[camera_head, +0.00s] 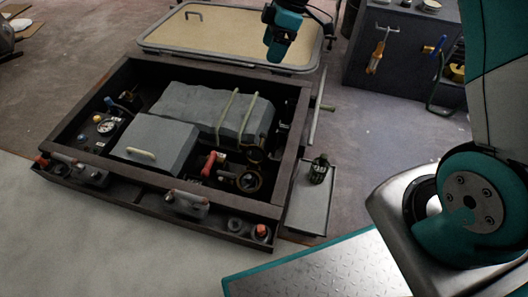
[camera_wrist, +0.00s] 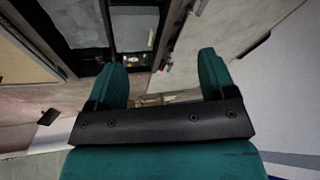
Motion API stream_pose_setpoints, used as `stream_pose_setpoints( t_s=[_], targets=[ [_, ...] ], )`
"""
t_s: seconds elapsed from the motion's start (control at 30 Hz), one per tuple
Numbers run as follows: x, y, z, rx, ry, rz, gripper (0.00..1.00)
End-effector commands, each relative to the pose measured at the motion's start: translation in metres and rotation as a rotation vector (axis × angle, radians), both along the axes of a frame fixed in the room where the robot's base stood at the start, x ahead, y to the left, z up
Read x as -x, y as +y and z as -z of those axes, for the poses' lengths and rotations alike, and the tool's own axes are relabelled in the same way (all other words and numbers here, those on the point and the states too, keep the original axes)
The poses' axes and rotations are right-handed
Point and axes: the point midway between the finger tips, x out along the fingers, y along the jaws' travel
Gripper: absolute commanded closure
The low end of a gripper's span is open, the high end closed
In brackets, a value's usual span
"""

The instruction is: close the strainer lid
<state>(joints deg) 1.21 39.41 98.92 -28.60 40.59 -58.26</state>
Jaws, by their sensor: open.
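A dark round fitting with a brass-coloured rim (camera_head: 248,182), which looks like the strainer, sits in the front right corner of the open box. Another dark ring (camera_head: 256,153) stands just behind it and may be its raised lid; I cannot tell for sure. My gripper (camera_head: 279,57) is high at the back, near the tan hatch panel, well away from the strainer. In the wrist view my gripper (camera_wrist: 163,75) has its two teal fingers wide apart with nothing between them. The strainer cannot be made out there.
The dark box frame (camera_head: 292,160) surrounds a grey lidded case (camera_head: 155,145), a strapped grey block (camera_head: 215,108), a gauge (camera_head: 106,126) and a red-handled valve (camera_head: 209,163). A side tray (camera_head: 312,205) holds a small dark item. The tan hatch panel (camera_head: 225,35) lies behind.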

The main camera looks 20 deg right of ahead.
Motion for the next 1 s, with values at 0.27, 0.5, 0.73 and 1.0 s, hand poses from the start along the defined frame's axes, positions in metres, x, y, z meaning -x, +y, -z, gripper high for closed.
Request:
stream_pose_setpoints(
  t_s=[0.27,0.5,0.73,1.0],
  targets=[
    [-0.047,-0.041,0.198,-0.019,-0.060,-0.179,0.23],
    [-0.059,-0.058,0.262,-0.028,-0.092,-0.258,0.23],
    [-0.059,-0.052,0.287,-0.030,-0.094,-0.269,0.23],
    [-0.056,-0.029,0.344,-0.029,-0.094,-0.268,0.23]
  ],
)
